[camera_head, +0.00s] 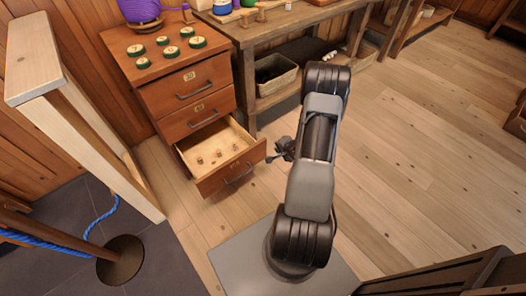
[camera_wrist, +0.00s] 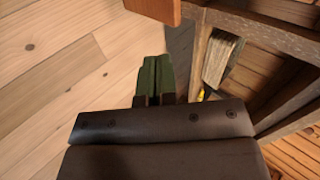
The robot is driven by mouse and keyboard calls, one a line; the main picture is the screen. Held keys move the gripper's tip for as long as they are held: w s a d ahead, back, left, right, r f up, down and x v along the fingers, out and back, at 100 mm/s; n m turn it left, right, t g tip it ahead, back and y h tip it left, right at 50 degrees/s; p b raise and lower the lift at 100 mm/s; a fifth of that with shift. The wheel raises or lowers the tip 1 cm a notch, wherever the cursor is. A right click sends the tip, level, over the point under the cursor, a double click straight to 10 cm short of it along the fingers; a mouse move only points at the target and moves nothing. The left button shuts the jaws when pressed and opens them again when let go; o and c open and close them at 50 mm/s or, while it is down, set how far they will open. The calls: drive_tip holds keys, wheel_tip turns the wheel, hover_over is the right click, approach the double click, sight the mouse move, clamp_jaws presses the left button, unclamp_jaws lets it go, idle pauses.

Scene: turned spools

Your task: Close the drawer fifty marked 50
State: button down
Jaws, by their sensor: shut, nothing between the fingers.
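A wooden drawer cabinet (camera_head: 125,62) stands at the upper left in the head view. Its bottom drawer (camera_head: 232,172) is pulled well out, with several small turned pieces inside; I cannot read a mark on its front. The two drawers above, the top one (camera_head: 187,86) and the middle one (camera_head: 200,113), look shut. Their small labels are too blurred to read surely. My gripper (camera_head: 279,152) is beside the open drawer's right front corner, with a small gap. In the wrist view its fingers (camera_wrist: 153,75) are together and empty. A reddish wood edge (camera_wrist: 155,8) shows at the top there.
A workbench (camera_head: 290,25) with a basket (camera_head: 275,75) on its shelf stands right of the cabinet. A pale wooden partition (camera_head: 95,120) and a rope post (camera_head: 120,260) stand to the left.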

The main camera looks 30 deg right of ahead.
drive_tip(key=b, duration=0.3)
approach(260, 144)
wheel_tip(260, 144, down, 3)
drive_tip(key=s, duration=0.2)
drive_tip(key=shift+m+y, duration=0.3)
drive_tip(key=shift+w+a+f+b, duration=0.1)
drive_tip(key=shift+w+f+b, duration=0.3)
drive_tip(key=shift+w, duration=0.7)
drive_tip(key=shift+w+a+f+b, duration=0.1)
drive_tip(key=shift+w+f+b, duration=0.2)
drive_tip(key=shift+w, duration=0.75)
drive_tip(key=shift+w+a+f+b, duration=0.1)
drive_tip(key=shift+w+f+b, duration=0.3)
drive_tip(key=shift+w, duration=0.7)
drive_tip(key=shift+w+d, duration=0.1)
drive_tip(key=shift+w, duration=0.05)
